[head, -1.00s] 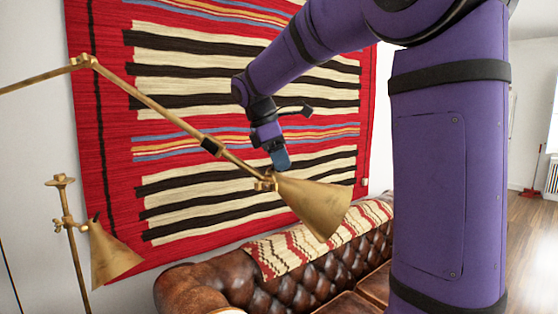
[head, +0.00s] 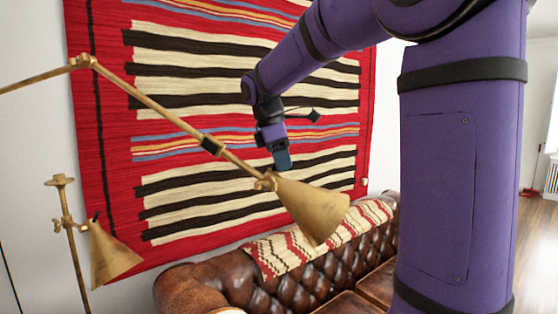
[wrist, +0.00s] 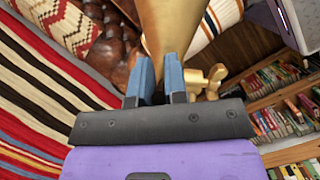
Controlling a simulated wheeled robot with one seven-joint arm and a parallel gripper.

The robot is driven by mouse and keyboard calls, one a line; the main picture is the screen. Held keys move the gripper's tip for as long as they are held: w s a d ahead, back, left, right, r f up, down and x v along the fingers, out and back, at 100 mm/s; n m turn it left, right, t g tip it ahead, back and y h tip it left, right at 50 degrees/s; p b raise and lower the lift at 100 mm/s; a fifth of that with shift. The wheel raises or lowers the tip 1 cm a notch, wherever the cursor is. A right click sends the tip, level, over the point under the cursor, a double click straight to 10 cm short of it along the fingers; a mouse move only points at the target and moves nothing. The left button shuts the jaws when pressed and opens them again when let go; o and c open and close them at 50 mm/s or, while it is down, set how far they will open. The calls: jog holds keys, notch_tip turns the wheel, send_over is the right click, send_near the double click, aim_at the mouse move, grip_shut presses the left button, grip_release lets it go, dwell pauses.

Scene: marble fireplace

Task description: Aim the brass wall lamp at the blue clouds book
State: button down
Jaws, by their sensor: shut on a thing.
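The brass wall lamp has a long jointed arm (head: 150,103) coming in from the left in the head view, ending in a cone shade (head: 312,208). The shade's wide end faces down and to the right. My gripper (head: 282,164) is at the narrow upper end of the shade. In the wrist view, the blue fingers of my gripper (wrist: 159,82) are shut on the narrow end of the shade (wrist: 172,25), one on each side. A brass joint (wrist: 207,80) shows beside the right finger. I cannot pick out the blue clouds book.
Shelves of books (wrist: 285,110) show at the right in the wrist view. A second brass lamp (head: 110,255) stands at the left. A striped rug (head: 230,80) hangs behind, above a brown leather sofa (head: 225,282) with a patterned throw (head: 290,250).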

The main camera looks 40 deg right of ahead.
jog(key=shift+s+d+f+t+y, duration=0.2)
jog(key=shift+s+t+y, duration=0.05)
jog(key=shift+t+y, duration=0.35)
jog(key=shift+s+d+f+t+y, duration=0.2)
jog(key=shift+t+y, duration=0.3)
jog(key=shift+y, duration=0.1)
jog(key=shift+s+d+f+t+y, duration=0.2)
jog(key=shift+f+t+y, duration=0.25)
jog(key=shift+t+y, duration=0.3)
jog(key=shift+s+d+f+t+y, duration=0.15)
jog(key=shift+f+t+y, duration=0.3)
jog(key=shift+t+y, duration=0.25)
jog(key=c, duration=1.1)
grip_release()
jog(key=shift+f, duration=0.1)
jog(key=shift+c, duration=0.2)
jog(key=v, duration=1)
jog(key=shift+s+d+r, duration=0.2)
jog(key=shift+r, duration=0.1)
